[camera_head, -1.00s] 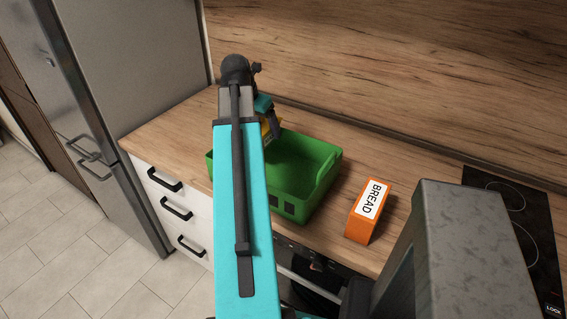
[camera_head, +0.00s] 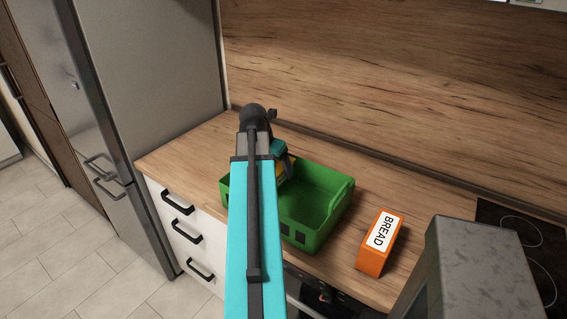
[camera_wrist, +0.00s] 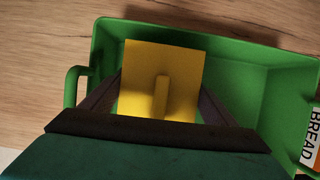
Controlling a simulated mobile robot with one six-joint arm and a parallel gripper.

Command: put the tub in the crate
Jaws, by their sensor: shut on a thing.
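The yellow tub (camera_wrist: 140,70) is between the two fingers of my gripper (camera_wrist: 160,90) in the wrist view, with a raised grip on its top. My gripper (camera_head: 284,160) is shut on it. In the head view only a bit of the tub (camera_head: 287,171) shows, at the left back part of the green crate (camera_head: 318,205). In the wrist view the crate (camera_wrist: 265,95) lies around and behind the tub. My arm hides the crate's left side in the head view. I cannot tell whether the tub touches the crate floor.
An orange bread box (camera_head: 373,262) stands on the wooden counter (camera_head: 190,150), right of the crate. A dark hob (camera_head: 515,235) is further right. A steel fridge (camera_head: 165,95) stands at the left, and the oak splashback (camera_head: 400,95) rises behind.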

